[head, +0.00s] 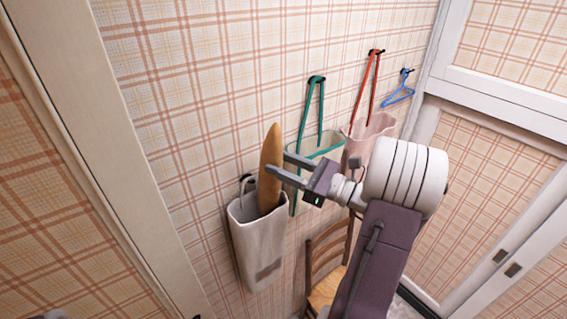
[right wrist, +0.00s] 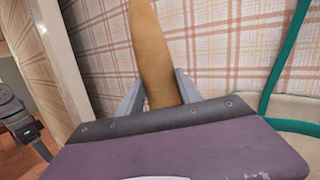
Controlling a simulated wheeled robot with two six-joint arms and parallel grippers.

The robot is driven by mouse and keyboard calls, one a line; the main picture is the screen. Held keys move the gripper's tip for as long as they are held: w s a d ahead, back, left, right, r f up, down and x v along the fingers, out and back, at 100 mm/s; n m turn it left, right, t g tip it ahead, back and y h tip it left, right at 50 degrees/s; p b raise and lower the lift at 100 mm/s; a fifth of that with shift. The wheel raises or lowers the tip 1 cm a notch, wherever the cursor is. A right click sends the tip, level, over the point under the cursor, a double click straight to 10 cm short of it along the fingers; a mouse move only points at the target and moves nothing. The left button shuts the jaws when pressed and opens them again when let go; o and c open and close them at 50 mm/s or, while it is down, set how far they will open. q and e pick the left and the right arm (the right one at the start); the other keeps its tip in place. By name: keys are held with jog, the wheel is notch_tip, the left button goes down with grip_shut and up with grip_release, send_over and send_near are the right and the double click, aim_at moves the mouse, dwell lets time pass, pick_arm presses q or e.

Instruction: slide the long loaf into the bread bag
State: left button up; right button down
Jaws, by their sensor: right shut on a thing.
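The long loaf (head: 271,145) is golden brown and stands nearly upright in the head view, leaning slightly. Its lower end is hidden inside the mouth of the pale cloth bread bag (head: 262,245), which hangs on the wall from a dark hook. My right gripper (head: 276,164) is shut on the loaf just above the bag's rim. In the right wrist view the loaf (right wrist: 158,50) stands between the two grey fingers. Part of my left gripper (right wrist: 25,128) shows at the left edge of the right wrist view; its fingers cannot be made out.
A green-strapped bag (head: 318,150) and a pink bag with red straps (head: 372,128) hang to the right, close to my right arm. A blue hanger (head: 398,95) hangs beyond them. A wooden chair (head: 325,265) stands below. A pale post (head: 110,150) runs down the left.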

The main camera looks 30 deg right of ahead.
jog(key=shift+w+f+b, duration=0.2)
jog(key=shift+f+b, duration=0.7)
jog(key=shift+f, duration=0.45)
jog(key=shift+w+f+b, duration=0.2)
jog(key=shift+f+b, duration=0.7)
jog(key=shift+f, duration=0.4)
jog(key=c, duration=0.7)
grip_release()
jog(key=shift+s+d+f, duration=0.1)
jog(key=shift+s, duration=0.05)
jog(key=b+v, duration=0.3)
jog(key=v, duration=0.5)
jog(key=shift+s+d, duration=0.1)
jog(key=shift+s, duration=0.25)
